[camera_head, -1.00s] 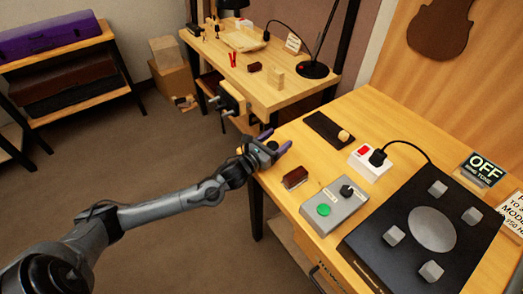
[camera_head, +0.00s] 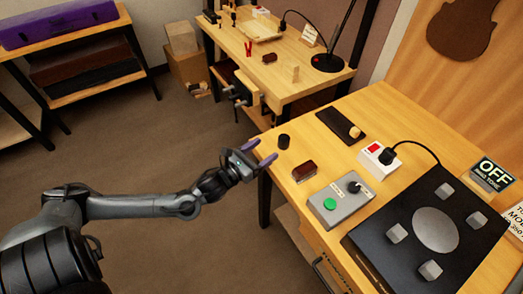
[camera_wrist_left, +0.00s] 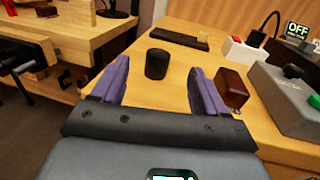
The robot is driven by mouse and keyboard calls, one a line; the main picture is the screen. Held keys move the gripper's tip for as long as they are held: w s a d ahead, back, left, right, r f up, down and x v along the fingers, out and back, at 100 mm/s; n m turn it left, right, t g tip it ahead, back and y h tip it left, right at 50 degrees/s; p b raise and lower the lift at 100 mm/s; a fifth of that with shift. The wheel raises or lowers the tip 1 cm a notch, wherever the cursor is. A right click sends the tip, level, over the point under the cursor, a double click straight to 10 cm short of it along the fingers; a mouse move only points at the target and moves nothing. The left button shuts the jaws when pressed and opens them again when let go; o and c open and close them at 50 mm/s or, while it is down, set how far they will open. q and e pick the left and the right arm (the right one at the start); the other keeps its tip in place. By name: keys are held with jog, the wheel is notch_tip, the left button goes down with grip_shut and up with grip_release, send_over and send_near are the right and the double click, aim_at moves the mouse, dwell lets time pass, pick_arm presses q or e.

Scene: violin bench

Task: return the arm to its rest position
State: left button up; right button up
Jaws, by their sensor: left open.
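My left gripper (camera_head: 259,152) is at the near left edge of the right-hand bench (camera_head: 300,149). Its two purple fingers are spread apart with nothing between them. It also shows in the left wrist view (camera_wrist_left: 158,92), where a small black cylinder (camera_wrist_left: 156,64) stands on the bench beyond the fingertips. In the head view this cylinder (camera_head: 284,141) stands upright near the bench corner, apart from the fingers. My left arm (camera_head: 150,204) reaches in from the lower left over the floor. My right gripper is not in view.
A dark red block (camera_head: 305,171) and a grey box with a green button (camera_head: 339,201) are on the bench near the gripper. Behind them are a dark strip (camera_head: 335,121) and a white switch box (camera_head: 377,157). Open floor (camera_head: 140,140) lies to the left.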

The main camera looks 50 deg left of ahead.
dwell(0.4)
pick_arm(q)
jog(key=s+d+f+n+g+p, duration=0.1)
jog(key=s+d+f+n+g, duration=0.25)
jog(key=s+d+n, duration=0.45)
jog(key=s+d+f+n+g+p, duration=0.2)
jog(key=s+d+f+n+g, duration=0.15)
jog(key=d+n, duration=0.45)
jog(key=s+n+g, duration=0.7)
jog(key=s+n, duration=0.3)
jog(key=n, duration=0.7)
notch_tip(320, 180, up, 37)
jog(key=n+p, duration=0.1)
jog(key=p, duration=3.6)
jog(key=shift+s+p, duration=0.2)
jog(key=shift+p, duration=0.2)
jog(key=shift+d, duration=0.1)
